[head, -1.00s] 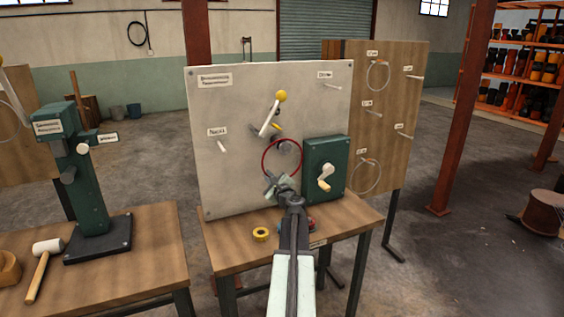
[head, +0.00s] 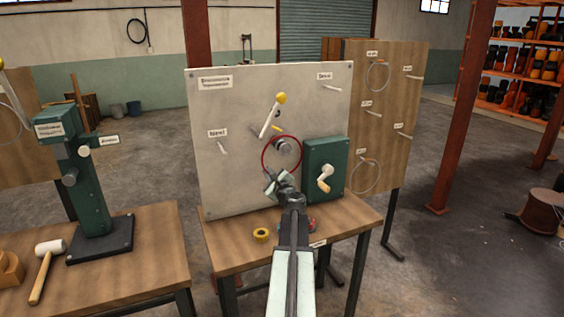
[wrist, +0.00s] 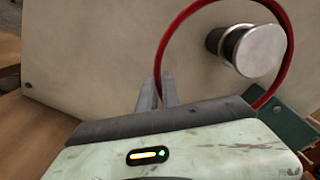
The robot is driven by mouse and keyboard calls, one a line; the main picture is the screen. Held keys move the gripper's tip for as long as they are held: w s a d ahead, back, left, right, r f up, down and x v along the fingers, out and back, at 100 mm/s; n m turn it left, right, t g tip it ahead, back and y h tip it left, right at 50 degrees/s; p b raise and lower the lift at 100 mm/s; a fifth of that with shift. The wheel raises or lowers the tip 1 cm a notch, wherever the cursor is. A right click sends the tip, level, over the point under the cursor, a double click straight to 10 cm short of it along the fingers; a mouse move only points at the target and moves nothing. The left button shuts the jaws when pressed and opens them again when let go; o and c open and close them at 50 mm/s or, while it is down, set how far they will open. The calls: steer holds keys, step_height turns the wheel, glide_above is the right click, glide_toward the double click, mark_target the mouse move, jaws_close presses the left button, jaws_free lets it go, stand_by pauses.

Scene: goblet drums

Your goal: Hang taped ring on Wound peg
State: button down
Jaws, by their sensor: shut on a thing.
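My gripper (head: 272,180) is shut on the red ring (head: 264,152), at the ring's lower left, in front of the pale board (head: 230,105). In the wrist view my fingers (wrist: 165,88) meet the ring (wrist: 164,42) at its left edge. A dark round stub with a metal face (wrist: 262,50) shows inside the ring's outline; I cannot tell whether the ring is around it or in front of it. The board has a labelled peg at left (head: 222,146) and another at upper right (head: 332,87).
A green box with a crank (head: 320,160) stands right of the ring. A lever with a yellow knob (head: 281,98) is above it. A yellow tape roll (head: 261,235) lies on the bench (head: 225,255). A wooden board (head: 400,90) with pegs and pale rings stands behind at right.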

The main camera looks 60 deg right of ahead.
steer(key=v, duration=1.3)
